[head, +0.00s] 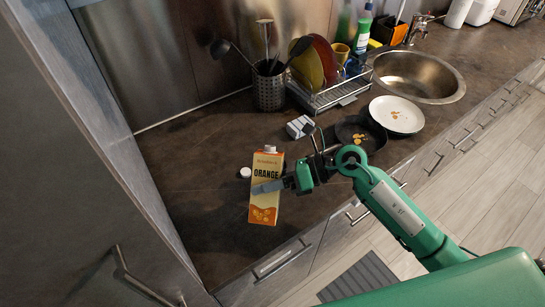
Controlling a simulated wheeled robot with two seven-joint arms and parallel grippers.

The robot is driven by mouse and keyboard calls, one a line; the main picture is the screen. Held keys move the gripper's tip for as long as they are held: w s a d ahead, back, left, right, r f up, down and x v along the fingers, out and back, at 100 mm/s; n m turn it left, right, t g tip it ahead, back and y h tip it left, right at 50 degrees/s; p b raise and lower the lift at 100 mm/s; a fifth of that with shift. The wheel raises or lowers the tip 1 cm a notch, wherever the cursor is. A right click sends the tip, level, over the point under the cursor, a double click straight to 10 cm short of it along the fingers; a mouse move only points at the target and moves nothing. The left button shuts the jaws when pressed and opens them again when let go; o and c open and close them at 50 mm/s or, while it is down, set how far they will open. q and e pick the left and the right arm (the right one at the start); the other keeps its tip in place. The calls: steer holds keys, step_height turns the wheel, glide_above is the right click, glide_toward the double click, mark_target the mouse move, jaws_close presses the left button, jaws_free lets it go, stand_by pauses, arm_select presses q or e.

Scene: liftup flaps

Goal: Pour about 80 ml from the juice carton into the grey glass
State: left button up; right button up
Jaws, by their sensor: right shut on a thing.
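The orange juice carton (264,205) stands on the dark counter at the near left, with its spout (270,149) uncapped. A small white cap (245,172) lies on the counter just left of it. My right gripper (268,187) reaches in from the right and is shut on the carton at about mid-height. I cannot tell if the carton touches the counter or is slightly lifted. A small grey-white faceted object (299,127) behind the gripper may be the grey glass; I cannot tell for sure. My left gripper is not in view.
A utensil holder (269,90) and a dish rack (333,96) with plates stand at the back. A white plate (397,115) and a dark pan (352,133) lie right of centre, near the sink (418,76). The counter left of the carton is mostly clear.

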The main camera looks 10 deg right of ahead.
steer(key=shift+s+a+f+m+g+p, duration=0.1)
steer(key=shift+s+f+m+g+p, duration=0.1)
steer(key=shift+m+g+p, duration=0.25)
steer(key=shift+s+f+m+y+b, duration=0.1)
steer(key=shift+f+m+y+b, duration=0.25)
steer(key=shift+f, duration=0.4)
steer(key=shift+s+a+f, duration=0.1)
steer(key=shift+f, duration=0.25)
steer(key=shift+s+f+m, duration=0.1)
steer(key=shift+m, duration=0.2)
steer(key=shift+r+m+g+y+p, duration=0.25)
steer(key=shift+r+m+p, duration=0.05)
steer(key=shift+p, duration=0.35)
steer(key=shift+s+a, duration=0.1)
steer(key=shift+s, duration=0.05)
steer(key=r+m+p, duration=0.1)
steer(key=m+p, duration=0.1)
steer(key=shift+s+r+y+p, duration=0.1)
steer(key=shift+s+y+p, duration=0.1)
steer(key=shift+y+p, duration=0.2)
steer(key=shift+w+r+m, duration=0.2)
steer(key=shift+m, duration=0.1)
steer(key=shift+p, duration=0.3)
